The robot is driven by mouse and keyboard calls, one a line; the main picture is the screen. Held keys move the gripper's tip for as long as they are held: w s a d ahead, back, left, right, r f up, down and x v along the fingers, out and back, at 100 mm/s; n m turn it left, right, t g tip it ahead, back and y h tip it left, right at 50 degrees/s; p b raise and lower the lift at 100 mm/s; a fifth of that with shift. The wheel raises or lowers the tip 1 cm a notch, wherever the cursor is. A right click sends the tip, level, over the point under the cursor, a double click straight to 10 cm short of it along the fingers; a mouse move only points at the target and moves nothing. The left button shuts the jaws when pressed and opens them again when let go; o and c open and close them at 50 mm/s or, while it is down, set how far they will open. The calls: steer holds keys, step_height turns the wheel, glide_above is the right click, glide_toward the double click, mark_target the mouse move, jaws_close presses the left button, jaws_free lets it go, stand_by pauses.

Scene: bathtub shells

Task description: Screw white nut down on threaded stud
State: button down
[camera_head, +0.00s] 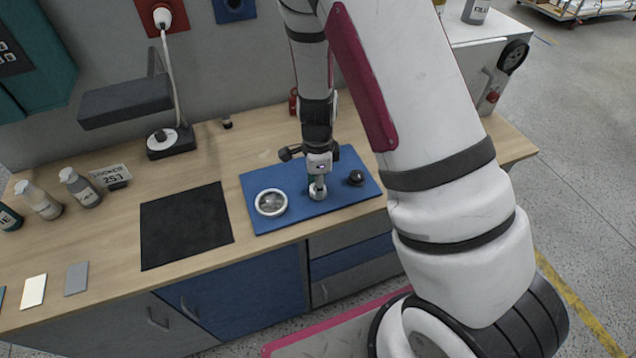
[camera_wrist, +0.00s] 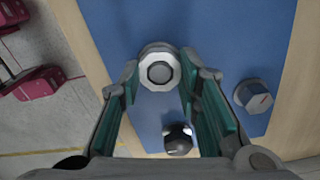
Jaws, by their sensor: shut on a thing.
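The white nut (camera_wrist: 147,81) is a faceted ring with a round grey-and-dark centre, seen from above in the wrist view. My gripper (camera_wrist: 160,72) is shut on it, with one teal-padded finger at each side. In the head view, my gripper (camera_head: 318,187) points straight down over the blue mat (camera_head: 262,222), and the nut (camera_head: 317,195) shows as a small pale shape at its tips. The stud is mostly hidden by the nut and fingers. I cannot tell how far down the thread the nut sits.
A black round knob (camera_head: 356,178) stands right of my gripper, also visible between the fingers in the wrist view (camera_wrist: 177,140). A black pad (camera_head: 186,225) is farther left.

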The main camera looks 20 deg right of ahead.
steer(key=m, duration=1)
steer(key=shift+m, duration=0.3)
steer(key=c, duration=1.1)
jaws_free()
steer(key=shift+c, duration=0.9)
